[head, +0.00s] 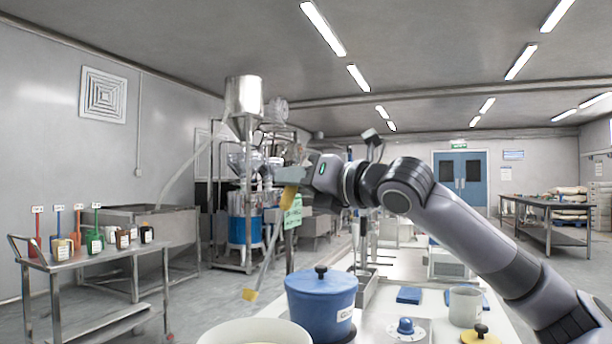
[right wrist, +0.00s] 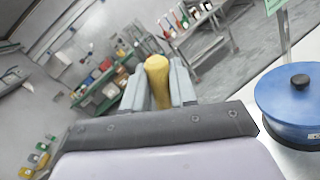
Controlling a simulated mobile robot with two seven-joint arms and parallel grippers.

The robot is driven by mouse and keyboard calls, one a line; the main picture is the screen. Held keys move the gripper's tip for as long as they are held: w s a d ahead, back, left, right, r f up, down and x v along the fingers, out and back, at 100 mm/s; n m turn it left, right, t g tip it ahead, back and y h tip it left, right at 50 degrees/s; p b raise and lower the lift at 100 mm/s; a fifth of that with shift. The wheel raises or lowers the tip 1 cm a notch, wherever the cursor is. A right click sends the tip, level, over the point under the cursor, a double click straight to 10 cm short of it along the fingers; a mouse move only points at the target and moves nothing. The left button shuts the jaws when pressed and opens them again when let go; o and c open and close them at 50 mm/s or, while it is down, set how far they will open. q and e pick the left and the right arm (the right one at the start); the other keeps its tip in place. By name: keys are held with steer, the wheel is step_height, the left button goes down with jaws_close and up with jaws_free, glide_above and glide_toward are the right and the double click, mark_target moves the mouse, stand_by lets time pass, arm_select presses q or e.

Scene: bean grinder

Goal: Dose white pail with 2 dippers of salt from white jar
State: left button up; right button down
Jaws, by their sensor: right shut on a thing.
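My right gripper (head: 286,182) is shut on the yellow handle of a dipper (head: 288,198), held high above the left side of the counter. The dipper's thin rod slants down to a yellow end (head: 249,295), left of the blue pot and above the level of a white vessel's rim. The yellow handle (right wrist: 157,80) also shows between the fingers (right wrist: 158,88) in the right wrist view. A wide white round vessel (head: 225,330) stands at the bottom edge, partly cut off; I cannot tell whether it is the pail or the jar. My left gripper is out of view.
A blue lidded pot (head: 318,305) stands right of the white vessel. Farther right are a pale grey cup (head: 465,306), a blue knob on a white disc (head: 405,327) and a yellow lid (head: 482,337). A cart (head: 80,262) with several coloured scoops stands at left.

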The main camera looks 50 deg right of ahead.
steer(key=a+r+n+p, duration=0.1)
steer(key=a+r+p, duration=0.1)
steer(key=p, duration=0.1)
steer(key=shift+w+a+r+n, duration=0.1)
steer(key=shift+w+a+n, duration=0.1)
steer(key=shift+a+n, duration=0.2)
steer(key=a+n+p, duration=0.1)
steer(key=p, duration=0.2)
steer(key=a+r+n+p, duration=0.1)
steer(key=a+p, duration=0.1)
steer(key=a+r+n+p, duration=0.1)
steer(key=p, duration=0.2)
steer(key=shift+w+a+p, duration=0.3)
steer(key=shift+a, duration=0.1)
